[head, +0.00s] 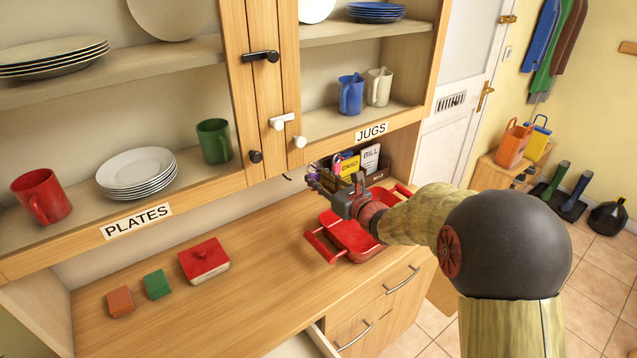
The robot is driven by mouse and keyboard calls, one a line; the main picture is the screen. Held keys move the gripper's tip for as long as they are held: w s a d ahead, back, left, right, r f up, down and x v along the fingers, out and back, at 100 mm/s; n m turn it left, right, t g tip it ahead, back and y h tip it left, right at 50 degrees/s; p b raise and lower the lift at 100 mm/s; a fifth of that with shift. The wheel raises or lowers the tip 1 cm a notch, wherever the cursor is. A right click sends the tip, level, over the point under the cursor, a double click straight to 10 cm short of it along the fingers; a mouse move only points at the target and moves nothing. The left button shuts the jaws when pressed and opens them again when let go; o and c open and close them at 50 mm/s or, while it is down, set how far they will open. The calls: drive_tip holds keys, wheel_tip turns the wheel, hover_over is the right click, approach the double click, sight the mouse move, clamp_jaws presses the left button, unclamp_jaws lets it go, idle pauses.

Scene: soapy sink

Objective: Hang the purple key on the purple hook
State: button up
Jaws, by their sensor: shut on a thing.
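My gripper (316,180) reaches left over the counter, below the cabinet's edge, with its fingers shut. A small purple thing (312,169) shows at its fingertips; it looks like the purple key, but its shape is too small to make out. A dark hook-like bit (287,178) shows under the cabinet edge, left of the fingertips. I cannot make out a purple hook; the gripper may hide it.
A red tray (322,246) sits under my arm. Behind the gripper is a holder with a yellow card (349,166) and a white bill (370,158). A red butter dish (204,261), green block (157,284) and orange block (120,301) lie left. The middle counter is clear.

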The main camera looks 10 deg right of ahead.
drive_tip(key=shift+w+f+t+b, duration=0.15)
drive_tip(key=shift+t+b, duration=0.35)
drive_tip(key=shift+b, duration=1.25)
drive_tip(key=o, duration=1)
